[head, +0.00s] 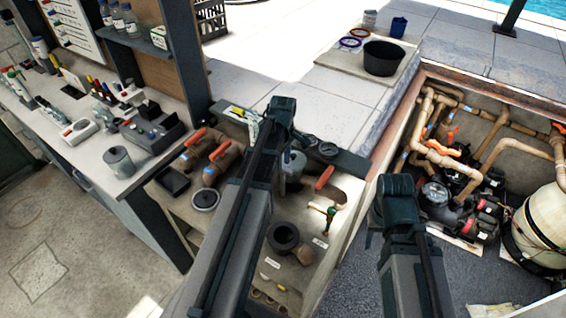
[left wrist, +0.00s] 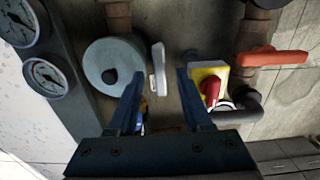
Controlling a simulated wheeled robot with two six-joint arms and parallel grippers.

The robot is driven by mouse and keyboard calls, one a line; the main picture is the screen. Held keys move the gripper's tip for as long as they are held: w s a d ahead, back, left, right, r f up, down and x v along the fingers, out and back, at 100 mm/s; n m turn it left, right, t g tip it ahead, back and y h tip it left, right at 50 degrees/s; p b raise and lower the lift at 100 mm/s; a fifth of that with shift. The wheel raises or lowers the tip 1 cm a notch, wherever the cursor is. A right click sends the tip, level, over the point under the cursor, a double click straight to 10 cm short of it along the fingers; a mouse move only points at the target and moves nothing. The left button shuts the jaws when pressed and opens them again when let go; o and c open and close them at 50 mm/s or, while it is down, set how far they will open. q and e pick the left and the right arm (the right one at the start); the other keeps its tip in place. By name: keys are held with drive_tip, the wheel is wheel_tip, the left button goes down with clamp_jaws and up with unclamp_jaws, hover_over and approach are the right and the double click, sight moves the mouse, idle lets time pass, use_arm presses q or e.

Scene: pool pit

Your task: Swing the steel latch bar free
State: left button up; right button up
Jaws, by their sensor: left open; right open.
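A pale steel-coloured bar (left wrist: 158,68), which looks like the latch bar, stands upright in the left wrist view. It is close beside a round grey housing (left wrist: 115,65) with a black knob. My left gripper (left wrist: 157,88) is open, with one finger to each side of the bar's lower end. I see no contact, and the depth between them is unclear. In the head view the left gripper (head: 281,112) is mostly hidden by its own arm, and the bar cannot be made out. My right gripper (head: 395,200) is open, low at the pit's edge, its fingers mostly hidden.
A red rotary switch on a yellow plate (left wrist: 211,85) sits close right of my left fingers. An orange valve handle (left wrist: 272,57) is farther right, and pressure gauges (left wrist: 45,77) are at left. A pump pit (head: 470,170) with pipes lies right. A workbench (head: 95,150) stands left.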

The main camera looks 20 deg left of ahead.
sight(283, 168)
use_arm(q)
wheel_tip(283, 168, up, 13)
drive_tip(key=p, duration=1.2)
drive_tip(key=shift+f, duration=0.2)
drive_tip(key=s+d+m+b, duration=0.1)
drive_tip(key=s+d+m, duration=1)
drive_tip(key=m, duration=0.6)
drive_tip(key=s+d+f+m+b, duration=0.1)
drive_tip(key=d+f+b, duration=0.3)
drive_tip(key=f+b, duration=0.2)
drive_tip(key=s+d+f+m+b, duration=0.1)
drive_tip(key=s+d+f+b, duration=0.1)
drive_tip(key=f+b, duration=0.5)
drive_tip(key=s+d+f+m+y+b, duration=0.1)
drive_tip(key=d+f+b, duration=0.4)
drive_tip(key=f+b, duration=0.2)
drive_tip(key=shift+s+d+f, duration=0.25)
drive_tip(key=shift+d+f, duration=0.1)
